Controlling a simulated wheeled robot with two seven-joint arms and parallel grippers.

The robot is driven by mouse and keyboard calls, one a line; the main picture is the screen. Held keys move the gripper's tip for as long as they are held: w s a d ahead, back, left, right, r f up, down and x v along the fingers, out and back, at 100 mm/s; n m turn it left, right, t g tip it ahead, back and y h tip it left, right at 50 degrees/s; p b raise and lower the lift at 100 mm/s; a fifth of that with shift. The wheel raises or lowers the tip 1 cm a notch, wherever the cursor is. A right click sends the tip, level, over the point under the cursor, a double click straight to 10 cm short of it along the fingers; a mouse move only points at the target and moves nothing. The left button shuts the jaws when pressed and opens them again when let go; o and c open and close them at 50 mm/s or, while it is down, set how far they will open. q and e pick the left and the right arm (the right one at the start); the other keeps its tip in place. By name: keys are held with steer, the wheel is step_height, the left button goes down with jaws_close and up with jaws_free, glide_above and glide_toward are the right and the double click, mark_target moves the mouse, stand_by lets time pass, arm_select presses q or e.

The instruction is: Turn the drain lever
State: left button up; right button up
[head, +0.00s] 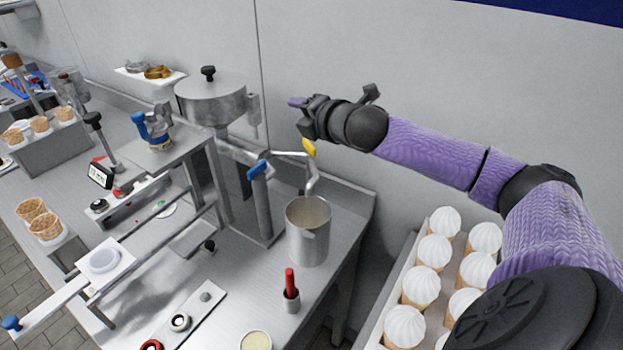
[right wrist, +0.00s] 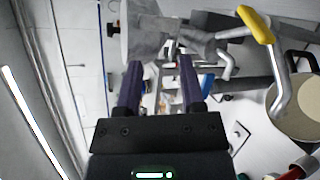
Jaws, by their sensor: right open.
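A silver lever with a yellow grip (head: 309,147) sticks out from the steel machine (head: 212,100) above a curved metal spout (head: 312,180). In the right wrist view the yellow grip (right wrist: 256,24) is at the upper right, outside the jaws. A blue handle (head: 258,168) shows just left of the lever. My right gripper (head: 298,110) is open and empty, a little above the yellow grip and apart from it. Its two purple fingers (right wrist: 159,75) are spread in the wrist view. My left gripper is not in view.
A metal pot (head: 308,245) stands under the spout. A box of white-topped cones (head: 434,252) is at the right. A red-handled tool (head: 290,283) stands in front of the pot. The wall (head: 430,70) is close behind my right arm.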

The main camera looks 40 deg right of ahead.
mark_target(311, 144)
steer(key=s+f+n+b, duration=0.1)
steer(key=f+n, duration=0.1)
steer(key=s+f+n+b, duration=0.1)
steer(key=n+b, duration=0.1)
steer(key=n, duration=0.1)
steer(key=s+f+n+g+h+b, duration=0.1)
steer(key=f+n+b, duration=0.1)
steer(key=n, duration=0.1)
steer(key=shift+s+d+f, duration=0.3)
steer(key=shift+s+d, duration=0.05)
steer(key=w+d+f+n, duration=0.1)
steer(key=w, duration=0.1)
steer(key=w+d+f+n+b, duration=0.1)
steer(key=w+f, duration=0.1)
steer(key=w+d+f+n+g+h+b, duration=0.1)
steer(key=w, duration=0.1)
steer(key=shift+w+d+f+n, duration=0.2)
steer(key=shift+d+f+n, duration=0.1)
steer(key=shift+d, duration=0.05)
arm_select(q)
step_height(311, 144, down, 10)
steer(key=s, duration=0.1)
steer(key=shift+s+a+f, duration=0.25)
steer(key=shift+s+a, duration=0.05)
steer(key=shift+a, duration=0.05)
arm_select(e)
jaws_close()
